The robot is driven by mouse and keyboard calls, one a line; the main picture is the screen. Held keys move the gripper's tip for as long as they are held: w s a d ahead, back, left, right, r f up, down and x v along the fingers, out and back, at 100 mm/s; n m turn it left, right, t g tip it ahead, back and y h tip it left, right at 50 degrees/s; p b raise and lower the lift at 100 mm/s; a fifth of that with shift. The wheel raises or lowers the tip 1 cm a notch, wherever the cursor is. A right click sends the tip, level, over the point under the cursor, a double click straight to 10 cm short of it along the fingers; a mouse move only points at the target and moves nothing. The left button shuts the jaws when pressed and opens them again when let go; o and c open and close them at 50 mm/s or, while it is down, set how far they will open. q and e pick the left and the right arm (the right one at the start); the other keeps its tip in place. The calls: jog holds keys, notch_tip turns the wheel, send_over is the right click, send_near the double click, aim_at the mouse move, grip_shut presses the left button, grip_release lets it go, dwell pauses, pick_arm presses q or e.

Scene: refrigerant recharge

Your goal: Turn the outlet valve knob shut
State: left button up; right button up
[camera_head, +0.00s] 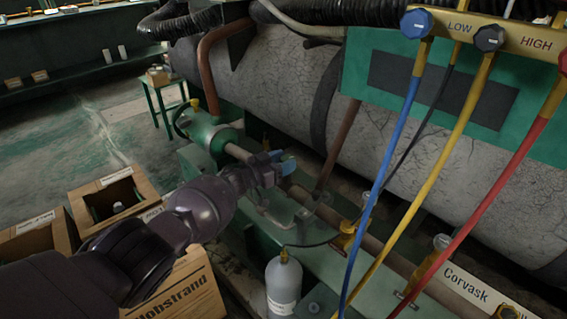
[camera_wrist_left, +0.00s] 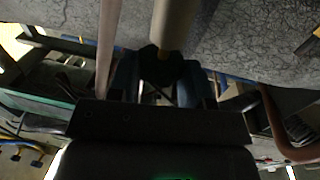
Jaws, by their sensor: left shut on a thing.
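My left gripper (camera_head: 280,163) reaches in from the left in the head view, its blue-tipped fingers beside the pipe run on the green skid. In the left wrist view, a dark round knob (camera_wrist_left: 160,64) sits between the two blue fingers of my left gripper (camera_wrist_left: 158,88). The fingers are shut on this outlet valve knob. A pale pipe (camera_wrist_left: 174,22) runs up from beside it. In the head view the knob is mostly hidden by the gripper, so its turn angle cannot be told. My right gripper is not in view.
Blue (camera_head: 384,165), yellow (camera_head: 432,178) and red (camera_head: 481,205) hoses hang from the yellow manifold (camera_head: 500,38) on the right. A grey cylinder (camera_head: 283,284) stands below the gripper. Open wooden crates (camera_head: 110,203) stand at left. A large cracked grey tank (camera_head: 260,85) lies behind.

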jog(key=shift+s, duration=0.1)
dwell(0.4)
pick_arm(q)
jog(key=o, duration=0.9)
jog(key=shift+a, duration=0.15)
jog(key=shift+p+v, duration=2.6)
jog(key=shift+v, duration=2.75)
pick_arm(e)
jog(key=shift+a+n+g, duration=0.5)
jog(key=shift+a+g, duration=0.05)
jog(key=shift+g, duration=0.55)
